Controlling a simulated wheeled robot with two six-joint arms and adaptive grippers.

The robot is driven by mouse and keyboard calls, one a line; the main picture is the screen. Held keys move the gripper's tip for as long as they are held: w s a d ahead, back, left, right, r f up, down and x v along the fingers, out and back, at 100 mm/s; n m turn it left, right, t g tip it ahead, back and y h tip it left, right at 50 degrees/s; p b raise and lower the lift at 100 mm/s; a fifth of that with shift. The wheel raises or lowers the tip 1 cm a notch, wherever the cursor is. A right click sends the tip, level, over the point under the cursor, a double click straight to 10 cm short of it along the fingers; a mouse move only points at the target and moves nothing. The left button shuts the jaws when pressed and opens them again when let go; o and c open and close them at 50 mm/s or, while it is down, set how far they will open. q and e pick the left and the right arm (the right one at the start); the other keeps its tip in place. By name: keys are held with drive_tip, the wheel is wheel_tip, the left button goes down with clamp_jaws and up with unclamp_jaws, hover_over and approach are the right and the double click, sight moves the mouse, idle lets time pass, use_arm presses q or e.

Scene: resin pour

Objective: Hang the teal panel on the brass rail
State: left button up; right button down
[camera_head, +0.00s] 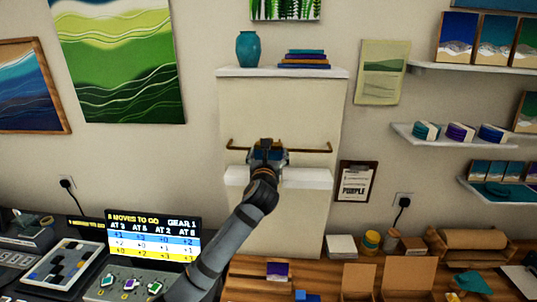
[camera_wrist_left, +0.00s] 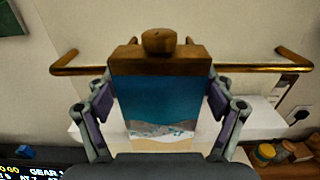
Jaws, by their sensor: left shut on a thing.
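The teal panel (camera_wrist_left: 155,98) fills the middle of the left wrist view. It has a sandy, foamy lower edge and a brown top bar with a round knob. My left gripper (camera_head: 268,155) is shut on it, with a purple-padded finger at each side. The brass rail (camera_head: 312,151) runs across the pale chimney-like column, and the gripper is in front of its middle. In the left wrist view the rail (camera_wrist_left: 258,68) shows on both sides behind the panel's top. The panel hides the rail's middle, so I cannot tell whether they touch. My right gripper is not in view.
A white ledge (camera_head: 308,179) juts out just below the rail. A shelf (camera_head: 235,72) above holds a teal vase (camera_head: 248,48) and stacked books (camera_head: 304,59). A clipboard (camera_head: 357,182) hangs to the right. A wooden bench (camera_head: 250,287) with boxes and jars lies below.

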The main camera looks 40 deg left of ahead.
use_arm(q)
drive_tip(key=shift+f, duration=0.5)
drive_tip(key=shift+f, duration=0.35)
drive_tip(key=shift+f, duration=0.45)
idle(1.4)
drive_tip(key=o, duration=1.1)
drive_tip(key=shift+c, duration=0.2)
drive_tip(key=v, duration=1.2)
drive_tip(key=shift+a, duration=0.1)
